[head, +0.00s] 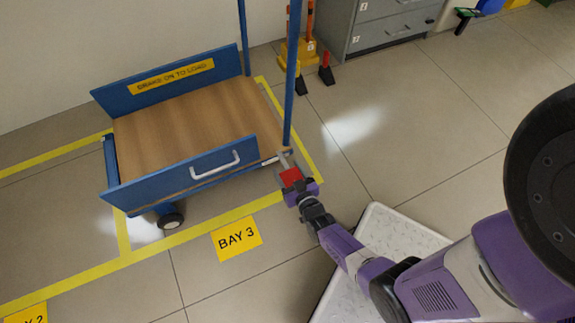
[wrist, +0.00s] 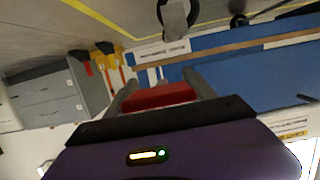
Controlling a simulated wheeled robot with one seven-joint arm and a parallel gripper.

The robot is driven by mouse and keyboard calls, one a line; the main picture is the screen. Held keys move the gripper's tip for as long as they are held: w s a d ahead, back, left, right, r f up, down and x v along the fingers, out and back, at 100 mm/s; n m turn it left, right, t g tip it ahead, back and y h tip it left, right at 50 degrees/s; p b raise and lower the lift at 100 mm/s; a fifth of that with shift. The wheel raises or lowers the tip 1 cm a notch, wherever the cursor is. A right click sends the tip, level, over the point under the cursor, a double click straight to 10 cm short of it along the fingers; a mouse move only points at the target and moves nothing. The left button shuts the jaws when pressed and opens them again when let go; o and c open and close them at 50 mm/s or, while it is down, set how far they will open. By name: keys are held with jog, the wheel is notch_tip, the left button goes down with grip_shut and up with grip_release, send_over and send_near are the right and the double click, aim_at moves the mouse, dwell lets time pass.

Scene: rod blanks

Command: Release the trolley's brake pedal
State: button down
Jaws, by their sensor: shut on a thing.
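The blue trolley (head: 180,167) with a wooden deck stands in a yellow-marked bay in the head view. It also shows in the wrist view (wrist: 240,62), upside down. The red brake pedal (head: 290,177) is at the trolley's near right corner, low down. My gripper (head: 293,183) is at that corner, shut on the red pedal. In the wrist view the red pedal (wrist: 158,97) lies between the two grey fingers of my gripper (wrist: 163,92). A caster wheel shows under the near side. The pedal's mounting is partly hidden.
A yellow "BAY 3" sign (head: 237,239) lies on the floor before the trolley. Grey drawers (head: 388,28) and yellow items with red-topped wedges (head: 326,70) stand behind. Blue posts rise from the trolley's right end.

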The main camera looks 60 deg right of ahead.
aim_at(282, 160)
jog(key=shift+r+g+y+p, duration=0.8)
jog(key=shift+r+g+p, duration=0.4)
jog(key=shift+p, duration=1.5)
jog(key=shift+w+d+r, duration=0.15)
jog(key=shift+w+r, duration=0.1)
jog(key=shift+r, duration=0.15)
jog(key=shift+c, duration=1.6)
grip_release()
jog(key=shift+s+f, duration=0.1)
jog(key=shift+f, duration=0.05)
jog(key=p+v, duration=0.3)
jog(key=v, duration=0.3)
jog(key=shift+s+r, duration=0.2)
jog(key=shift+s+a+r+p, duration=0.2)
jog(key=shift+s+a+p, duration=0.15)
jog(key=shift+s+a, duration=0.15)
